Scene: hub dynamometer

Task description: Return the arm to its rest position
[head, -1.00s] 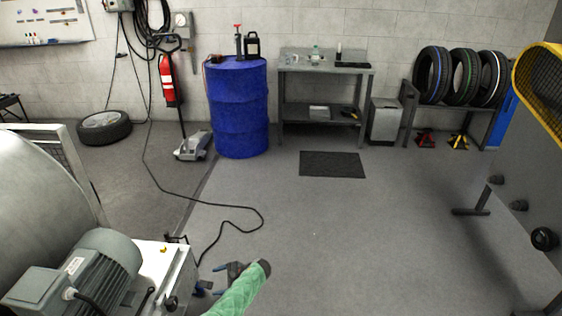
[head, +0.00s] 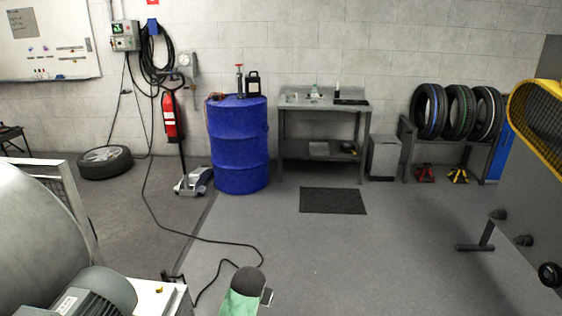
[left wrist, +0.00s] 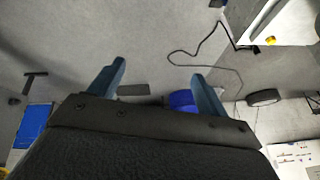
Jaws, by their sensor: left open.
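My left arm, with a green sleeve and a dark grey end, comes up from the bottom edge of the head view. Its gripper is mostly hidden there; only a small piece shows beside the dark end. In the left wrist view my left gripper (left wrist: 157,80) has its two blue fingers wide apart. Nothing is between the fingertips but distant floor, so it is empty. My right gripper is in neither view.
A machine with a grey motor (head: 97,293) stands at the lower left, close to the arm. A black cable (head: 215,241) lies on the floor. Beyond are a blue drum (head: 239,150), a workbench (head: 320,105) and a black mat (head: 333,200). The middle floor is clear.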

